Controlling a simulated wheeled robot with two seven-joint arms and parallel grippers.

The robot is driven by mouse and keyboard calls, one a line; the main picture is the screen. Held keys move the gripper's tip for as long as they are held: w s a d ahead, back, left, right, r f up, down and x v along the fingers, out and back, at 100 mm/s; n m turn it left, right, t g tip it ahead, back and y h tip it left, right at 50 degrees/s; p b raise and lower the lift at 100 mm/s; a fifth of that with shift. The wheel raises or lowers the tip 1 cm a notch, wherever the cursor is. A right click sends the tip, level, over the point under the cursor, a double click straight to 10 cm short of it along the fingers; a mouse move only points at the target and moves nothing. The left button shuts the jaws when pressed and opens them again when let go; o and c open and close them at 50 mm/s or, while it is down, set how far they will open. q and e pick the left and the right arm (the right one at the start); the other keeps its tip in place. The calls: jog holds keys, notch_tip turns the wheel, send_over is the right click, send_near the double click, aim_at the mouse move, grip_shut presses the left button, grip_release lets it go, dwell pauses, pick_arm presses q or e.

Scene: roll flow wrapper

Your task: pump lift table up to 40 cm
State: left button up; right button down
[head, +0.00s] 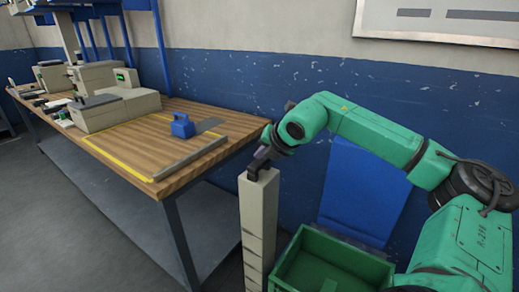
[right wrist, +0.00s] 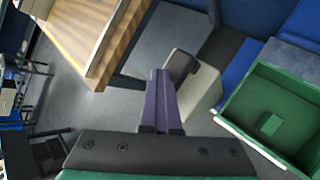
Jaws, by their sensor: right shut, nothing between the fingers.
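I cannot make out a lift table for certain. My right gripper (head: 256,170) is shut and empty, pointing down at the top of a tall beige post (head: 258,225). In the right wrist view its closed purple-grey fingers (right wrist: 158,95) lie beside the pale post (right wrist: 200,92), overlapping it in the picture. I cannot tell whether they touch it. No pump lever or height mark shows clearly. My left gripper is not in view.
A wooden workbench (head: 215,128) with grey boxes and a blue block (head: 182,126) stands left of the post. A green crate (head: 330,262) stands close to its right. A blue panel (head: 362,190) leans behind. Grey floor (head: 60,220) is clear at left.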

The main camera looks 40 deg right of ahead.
dwell(0.3)
jog(key=shift+r+p, duration=2.3)
jog(key=shift+r, duration=0.35)
notch_tip(320, 180, up, 5)
jog(key=p, duration=0.4)
